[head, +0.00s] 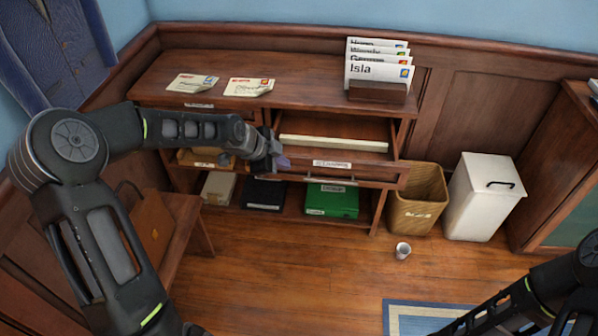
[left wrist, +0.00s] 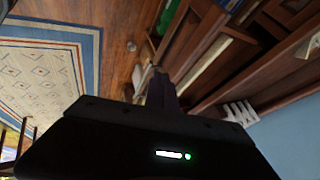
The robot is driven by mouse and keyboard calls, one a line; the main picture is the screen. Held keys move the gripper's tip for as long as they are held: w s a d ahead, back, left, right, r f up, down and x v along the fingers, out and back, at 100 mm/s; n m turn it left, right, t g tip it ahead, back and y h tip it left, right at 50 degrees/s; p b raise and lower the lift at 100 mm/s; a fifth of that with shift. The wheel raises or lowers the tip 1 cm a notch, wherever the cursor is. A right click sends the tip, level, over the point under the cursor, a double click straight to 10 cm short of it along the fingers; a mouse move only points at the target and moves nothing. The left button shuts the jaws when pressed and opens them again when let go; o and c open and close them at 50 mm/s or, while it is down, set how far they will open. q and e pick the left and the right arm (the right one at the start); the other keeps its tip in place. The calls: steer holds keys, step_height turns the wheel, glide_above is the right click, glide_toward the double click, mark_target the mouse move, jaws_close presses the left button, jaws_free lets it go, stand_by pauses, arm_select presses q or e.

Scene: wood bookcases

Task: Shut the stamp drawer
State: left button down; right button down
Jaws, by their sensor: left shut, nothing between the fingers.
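The drawer (head: 345,173) in the wooden bookcase stands pulled out, with its inside (head: 345,130) visible from above and a pale strip lying across it. Its front carries a white label, too small to read, and a bar handle (head: 330,180). My left gripper (head: 280,161) is shut and empty at the left end of the drawer front; I cannot tell whether it touches. In the left wrist view its closed fingers (left wrist: 158,88) point toward the bookcase. Only part of my right arm shows at the bottom right; its gripper is out of view.
Envelopes (head: 249,87) and a letter holder (head: 377,92) are on the bookcase top. A green box (head: 333,200) sits on the lower shelf. A wicker basket (head: 417,200), white bin (head: 484,197) and small cup (head: 402,250) stand right. Floor in front is mostly clear.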

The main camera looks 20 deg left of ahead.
mark_target(299, 172)
arm_select(q)
steer(key=x, duration=1)
arm_select(e)
steer(key=shift+r, duration=0.2)
steer(key=shift+f, duration=0.1)
